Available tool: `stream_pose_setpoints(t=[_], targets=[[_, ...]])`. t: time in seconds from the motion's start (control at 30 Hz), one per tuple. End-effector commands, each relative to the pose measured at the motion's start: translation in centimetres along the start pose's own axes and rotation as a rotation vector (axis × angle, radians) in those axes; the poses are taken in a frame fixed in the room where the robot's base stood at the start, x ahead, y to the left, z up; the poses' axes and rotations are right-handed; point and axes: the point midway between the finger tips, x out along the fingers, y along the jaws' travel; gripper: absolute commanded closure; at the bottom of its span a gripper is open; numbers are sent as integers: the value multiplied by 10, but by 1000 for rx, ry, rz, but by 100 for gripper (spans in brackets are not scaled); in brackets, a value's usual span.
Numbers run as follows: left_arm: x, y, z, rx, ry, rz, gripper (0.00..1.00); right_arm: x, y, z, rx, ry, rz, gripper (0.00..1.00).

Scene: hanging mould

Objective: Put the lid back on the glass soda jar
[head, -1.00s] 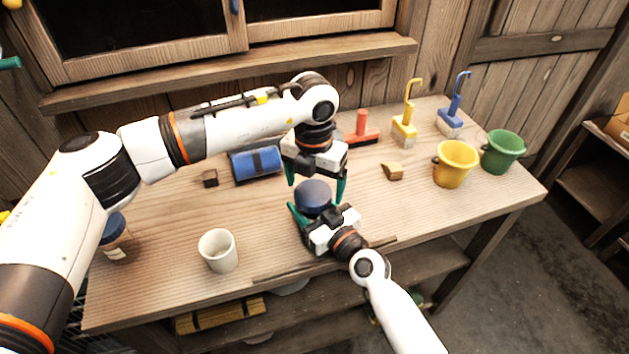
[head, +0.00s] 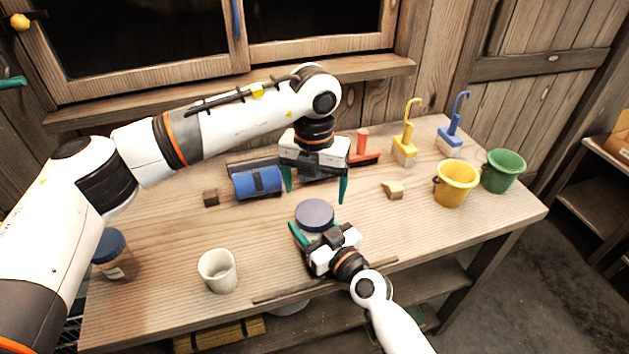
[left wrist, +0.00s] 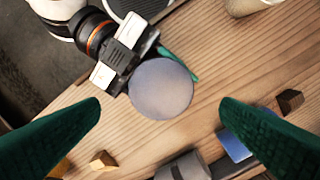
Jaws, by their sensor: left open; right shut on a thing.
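The round, dull blue lid (head: 314,214) sits on top of the glass soda jar, which is almost wholly hidden under it. In the left wrist view the lid (left wrist: 161,88) is a flat disc that covers the jar from above, and it looks level. Whether it is fully seated cannot be told. My right gripper (head: 316,236) is shut around the jar below the lid, near the table's front edge. My left gripper (head: 315,193) is open and empty, pointing down above and slightly behind the lid, its green fingers apart from it.
A white cup (head: 217,271) and another blue-lidded jar (head: 110,252) stand at the left. A blue roll (head: 257,182) and a small dark block (head: 211,198) lie behind. Yellow (head: 456,185) and green (head: 502,171) buckets stand right. The right front of the table (head: 440,225) is clear.

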Motion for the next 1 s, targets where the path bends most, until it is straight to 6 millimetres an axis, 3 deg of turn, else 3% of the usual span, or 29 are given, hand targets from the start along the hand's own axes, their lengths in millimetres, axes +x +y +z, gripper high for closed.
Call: stream_pose_setpoints(t=[0.2,0.4,0.83,1.0], targets=[[-10,0,0,-356,-5,-4,14,0,0,1,0,-2,0,100],[-16,-1,0,-570,-8,-8,14,0,0,1,0,-2,0,100],[-16,-1,1,-614,-9,-10,14,0,0,1,0,-2,0,100],[-1,-1,1,-613,-11,-11,14,0,0,1,0,-2,0,100]])
